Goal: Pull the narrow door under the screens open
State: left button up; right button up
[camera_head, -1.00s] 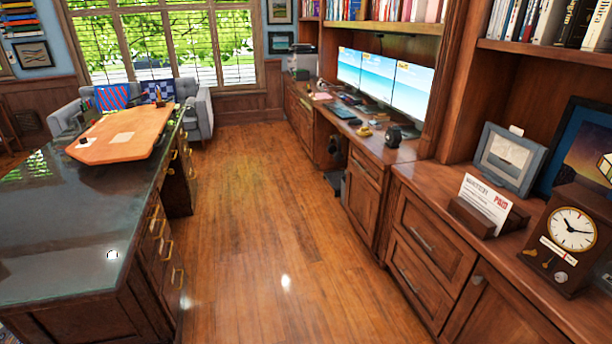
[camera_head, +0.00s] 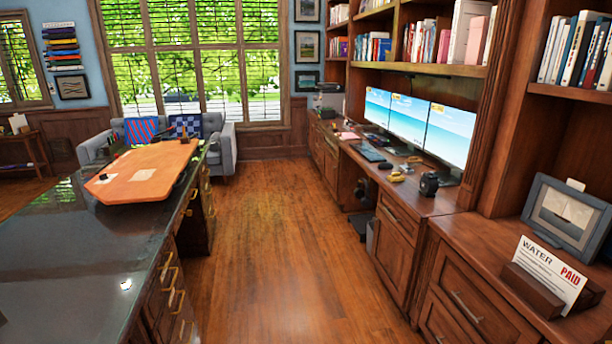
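The screens (camera_head: 418,122) stand in a row on the wood desk along the right wall. Below their near end is a narrow wooden cabinet door (camera_head: 392,258), under a small drawer (camera_head: 398,219). The door looks closed. I see it at a steep angle from the aisle, and its handle is too small to make out. Neither of my grippers is in view.
A dark-topped desk (camera_head: 60,262) with brass-handled drawers and an orange board (camera_head: 150,172) borders the left. The wood floor aisle (camera_head: 275,250) between is clear. A lower cabinet (camera_head: 460,297) stands at near right. A grey sofa (camera_head: 222,150) stands ahead.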

aim_at(394, 258)
jog(key=i, duration=3.55)
jog(key=z, duration=2.85)
